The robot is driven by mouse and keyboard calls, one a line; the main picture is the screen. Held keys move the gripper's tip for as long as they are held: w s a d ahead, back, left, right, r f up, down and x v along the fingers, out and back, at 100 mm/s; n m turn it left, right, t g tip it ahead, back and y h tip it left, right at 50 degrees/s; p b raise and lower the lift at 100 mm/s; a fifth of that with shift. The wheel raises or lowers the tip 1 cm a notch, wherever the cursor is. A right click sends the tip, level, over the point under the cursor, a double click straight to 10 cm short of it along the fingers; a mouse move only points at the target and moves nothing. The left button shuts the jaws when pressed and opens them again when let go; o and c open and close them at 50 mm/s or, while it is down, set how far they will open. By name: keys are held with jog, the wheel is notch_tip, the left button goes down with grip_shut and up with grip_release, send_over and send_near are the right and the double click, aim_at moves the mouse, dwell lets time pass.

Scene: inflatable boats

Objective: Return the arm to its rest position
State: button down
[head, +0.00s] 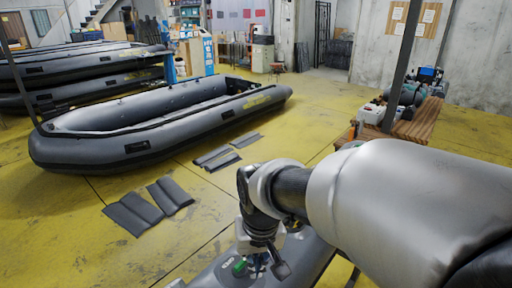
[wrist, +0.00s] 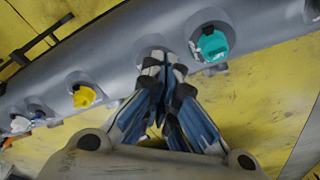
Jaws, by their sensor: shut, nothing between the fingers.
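My arm (head: 375,205) reaches in from the right in the head view and bends down at the wrist. My gripper (wrist: 165,62) is shut and empty in the wrist view, its fingertips together over the grey tube of a boat (wrist: 120,50). It looks close to the tube, but I cannot tell whether it touches. On the tube are a teal cap (wrist: 213,45) right of the fingertips and a yellow cap (wrist: 83,97) to the left. In the head view the same boat (head: 215,272) lies below my wrist, and the fingertips are hard to make out.
A large grey inflatable boat (head: 150,120) lies on the yellow floor, with stacked boats (head: 75,75) behind it. Flat dark panels (head: 150,205) lie in front. A wooden bench (head: 415,122) with gear stands at the right. Open floor (head: 325,100) lies between boat and bench.

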jog(key=s+d+f+m+t+b, duration=0.1)
jog(key=s+d+b, duration=0.5)
jog(key=s+d, duration=0.8)
jog(key=shift+s+f+m+t+h, duration=0.2)
jog(key=shift+s+m+t+h, duration=0.2)
jog(key=shift+s+m+t, duration=0.35)
jog(key=shift+d, duration=0.1)
